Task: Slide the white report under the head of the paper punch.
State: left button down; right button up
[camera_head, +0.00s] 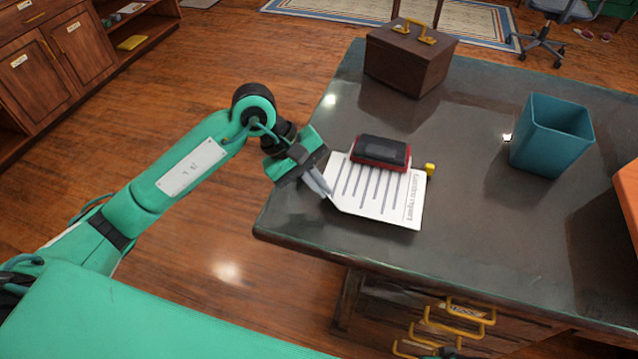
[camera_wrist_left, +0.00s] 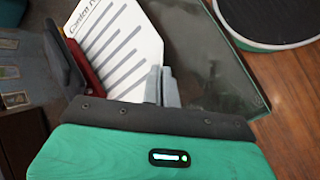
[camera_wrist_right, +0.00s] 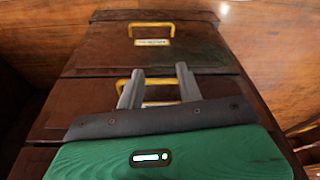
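The white report (camera_head: 376,197) lies on the dark desk near its left edge, with printed lines and a title. The paper punch (camera_head: 381,151), black on top with a red body, stands at the report's far edge and hides part of it; how deep the sheet goes under the head cannot be told. My left gripper (camera_head: 326,190) is at the report's near left corner. In the left wrist view its fingers (camera_wrist_left: 162,86) are together at the sheet's edge, apparently pinching it. My right gripper (camera_wrist_right: 159,88) is open and empty in front of the desk drawers.
A yellow knob (camera_head: 430,169) sits right of the punch. A brown case (camera_head: 408,60) stands at the back, a teal bin (camera_head: 548,137) at the right, and an orange object (camera_head: 629,195) at the right edge. Drawers with yellow handles (camera_head: 455,328) are below. The desk front is clear.

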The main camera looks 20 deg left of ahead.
pick_arm(q)
jog(key=c, duration=1.6)
grip_release()
pick_arm(e)
jog(key=shift+r, duration=0.1)
pick_arm(q)
jog(key=v, duration=1.3)
jog(key=shift+a+r, duration=0.25)
jog(key=shift+r, duration=0.05)
pick_arm(e)
notch_tip(320, 180, up, 4)
jog(key=shift+f, duration=0.2)
